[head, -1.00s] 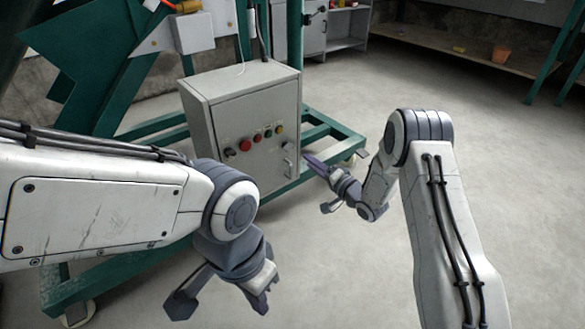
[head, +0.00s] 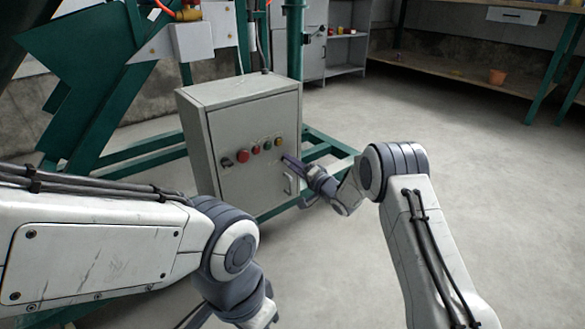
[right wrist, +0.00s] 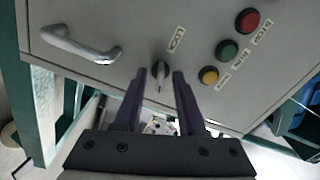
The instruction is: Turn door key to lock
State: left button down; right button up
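The lock key (right wrist: 160,72) is a small dark round switch with a light, narrow grip, beside a "LOCK" label on the cabinet door. In the right wrist view it lies between the tips of my right gripper (right wrist: 159,78), which is open with a gap on each side. I cannot tell how deep the fingers reach. In the head view my right gripper (head: 289,160) is at the right side of the door (head: 250,185) of the grey cabinet and hides the key. The door looks shut. My left gripper is at the bottom edge of the head view, its fingertips cut off.
The door handle (right wrist: 80,46) is beside the key. Red, green and yellow buttons (head: 255,149) and a black knob (head: 228,162) share the door. A green frame (head: 325,150) stands behind the cabinet. The floor to the right is clear.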

grip_shut()
jog(key=n+p, duration=0.6)
jog(key=n, duration=0.7)
jog(key=shift+n, duration=0.4)
dwell(0.6)
